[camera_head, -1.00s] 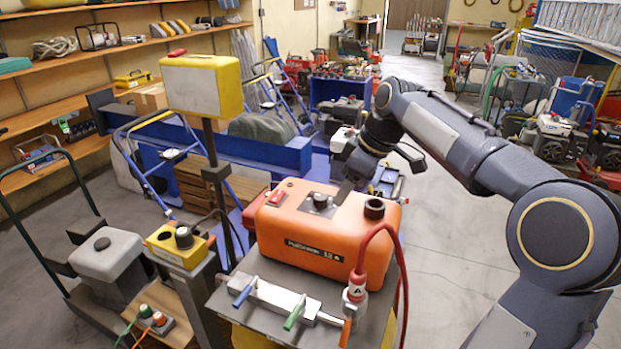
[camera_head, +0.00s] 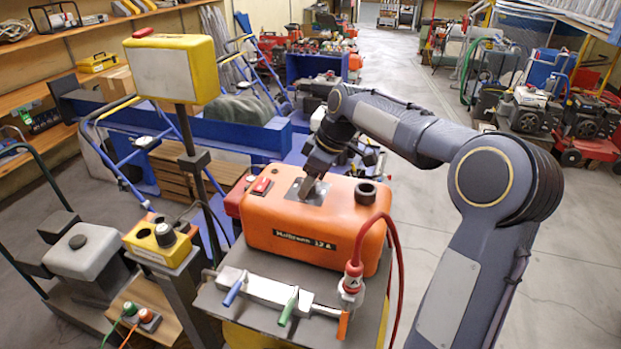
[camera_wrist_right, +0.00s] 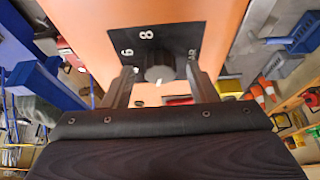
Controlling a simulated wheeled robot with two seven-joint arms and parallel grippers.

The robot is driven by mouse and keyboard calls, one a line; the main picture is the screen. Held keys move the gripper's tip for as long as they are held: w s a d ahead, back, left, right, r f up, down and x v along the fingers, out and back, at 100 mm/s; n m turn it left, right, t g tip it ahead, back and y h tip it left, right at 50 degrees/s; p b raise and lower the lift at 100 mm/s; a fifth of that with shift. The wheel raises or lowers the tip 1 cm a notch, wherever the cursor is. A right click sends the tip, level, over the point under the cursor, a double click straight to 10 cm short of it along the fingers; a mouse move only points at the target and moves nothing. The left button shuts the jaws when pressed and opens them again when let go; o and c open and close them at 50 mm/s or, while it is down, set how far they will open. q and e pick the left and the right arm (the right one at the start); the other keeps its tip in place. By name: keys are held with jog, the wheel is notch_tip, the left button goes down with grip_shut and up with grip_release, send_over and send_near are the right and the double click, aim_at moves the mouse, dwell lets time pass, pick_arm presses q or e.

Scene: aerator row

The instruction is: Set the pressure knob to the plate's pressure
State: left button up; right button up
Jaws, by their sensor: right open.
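The orange tank unit (camera_head: 285,225) stands on a grey-topped stand. A dark dial plate (camera_head: 297,192) lies on its top, with my right gripper (camera_head: 318,186) over it, hiding most of the knob. In the right wrist view the round dark knob (camera_wrist_right: 158,72) sits on the dial plate (camera_wrist_right: 183,38), which shows white numerals: an 8 and one that reads as 6 or 9. My right gripper's open fingers (camera_wrist_right: 161,84) are on both sides of the knob; contact is unclear. A dark label plate (camera_head: 305,240) on the tank's front carries small writing, apparently ending in "12 A". My left gripper is out of view.
A black filler neck (camera_head: 365,193) and a red hose (camera_head: 396,255) are on the tank's right. A red switch (camera_head: 262,186) is left of the dial. A rail with coloured levers (camera_head: 266,292) lies in front. A yellow box on a post (camera_head: 174,70) stands at left.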

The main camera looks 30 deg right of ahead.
jog(key=shift+c, duration=0.3)
jog(key=c, duration=0.9)
